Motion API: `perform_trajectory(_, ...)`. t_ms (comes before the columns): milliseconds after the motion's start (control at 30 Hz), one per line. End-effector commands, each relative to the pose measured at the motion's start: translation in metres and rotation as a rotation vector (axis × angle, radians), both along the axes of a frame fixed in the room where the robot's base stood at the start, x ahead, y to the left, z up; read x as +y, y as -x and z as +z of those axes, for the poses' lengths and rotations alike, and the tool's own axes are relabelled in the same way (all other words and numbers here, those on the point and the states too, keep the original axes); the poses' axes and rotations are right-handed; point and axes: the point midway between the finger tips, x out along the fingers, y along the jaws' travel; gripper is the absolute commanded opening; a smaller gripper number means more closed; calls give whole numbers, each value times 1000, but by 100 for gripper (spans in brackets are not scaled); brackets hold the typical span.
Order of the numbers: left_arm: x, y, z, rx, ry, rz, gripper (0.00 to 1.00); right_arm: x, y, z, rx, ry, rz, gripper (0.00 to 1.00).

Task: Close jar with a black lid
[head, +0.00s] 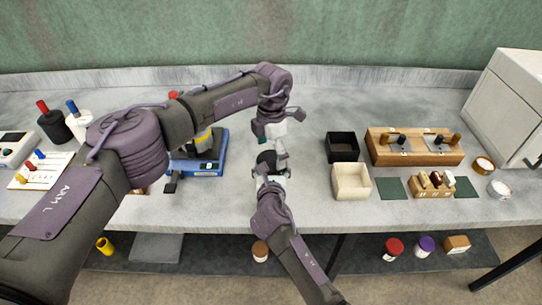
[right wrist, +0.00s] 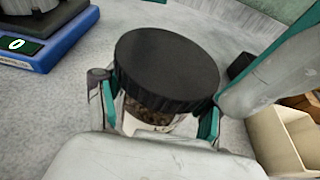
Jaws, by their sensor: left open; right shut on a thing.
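The jar (right wrist: 150,120) is clear with brown contents and a white patch low on its side. A wide black ridged lid (right wrist: 167,68) sits on top of it; I cannot tell whether it is screwed tight. The lid also shows in the head view (head: 267,158). My right gripper (head: 270,180) is shut on the jar, its teal-padded fingers on either side of the body below the lid, as the right wrist view (right wrist: 158,118) shows. My left gripper (head: 281,151) is open and points down close beside the lid; its fingertips are small and partly hidden.
A blue scale (head: 209,165) stands left of the jar. Bare grey bench (head: 305,125) lies between jar and boxes.

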Motion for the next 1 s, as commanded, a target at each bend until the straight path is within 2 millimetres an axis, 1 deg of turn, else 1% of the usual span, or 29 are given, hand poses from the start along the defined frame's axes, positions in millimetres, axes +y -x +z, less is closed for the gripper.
perform_trajectory(33,0,-2,12,-5,1,0,100,0,0,1,-2,0,1,0)
perform_trajectory(200,0,-3,50,-5,1,1,100,0,0,1,-2,0,1,0)
perform_trajectory(300,0,-3,69,-4,-1,1,100,0,0,1,-2,0,1,0)
perform_trajectory(400,0,-3,85,-2,0,1,100,0,0,1,-2,0,0,0)
perform_trajectory(500,0,-4,95,-2,-1,1,100,0,0,1,-2,0,0,0)
perform_trajectory(600,1,-4,100,-1,-1,1,100,0,0,1,-2,0,0,0)
perform_trajectory(867,1,-3,101,0,-1,1,100,0,0,1,-2,0,1,0)
perform_trajectory(900,0,-3,101,0,-1,1,100,0,0,1,-2,0,1,70)
perform_trajectory(967,0,-3,101,0,-1,1,100,0,0,1,-2,0,1,80)
perform_trajectory(1000,0,-3,101,0,-1,1,100,0,0,1,-2,0,1,87)
